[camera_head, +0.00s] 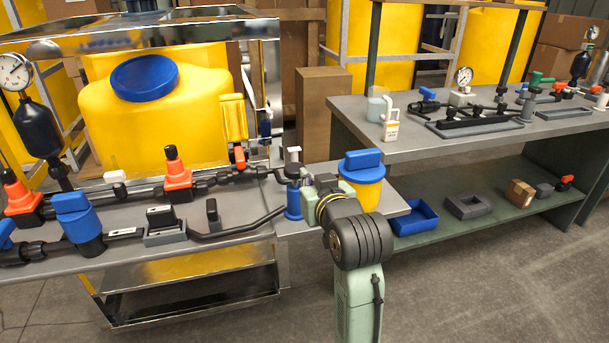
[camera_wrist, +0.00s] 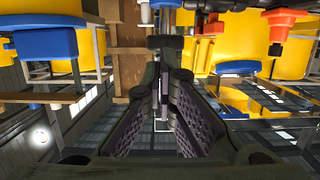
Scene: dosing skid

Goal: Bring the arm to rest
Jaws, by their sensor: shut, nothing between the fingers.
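My gripper (camera_wrist: 161,90) fills the middle of the wrist view. Its two dark, ridged fingers run together toward their tips, shut with nothing held. In the head view my arm reaches up from the lower right of centre to the skid's right end, and its wrist hides most of the gripper there. A small blue cylinder (camera_head: 293,202) with a dark top stands just left of my wrist. A yellow container with a blue lid (camera_head: 362,160) stands just behind and right of it. I cannot tell whether my arm touches either.
The skid bench (camera_head: 232,245) at left carries black pipes, orange-topped parts (camera_head: 177,172) and a blue-capped fitting (camera_head: 76,220). A yellow tank (camera_head: 160,115) stands behind. At right, a grey workbench (camera_head: 430,150) has a lower shelf with a blue bin (camera_head: 416,217). Floor at front right is clear.

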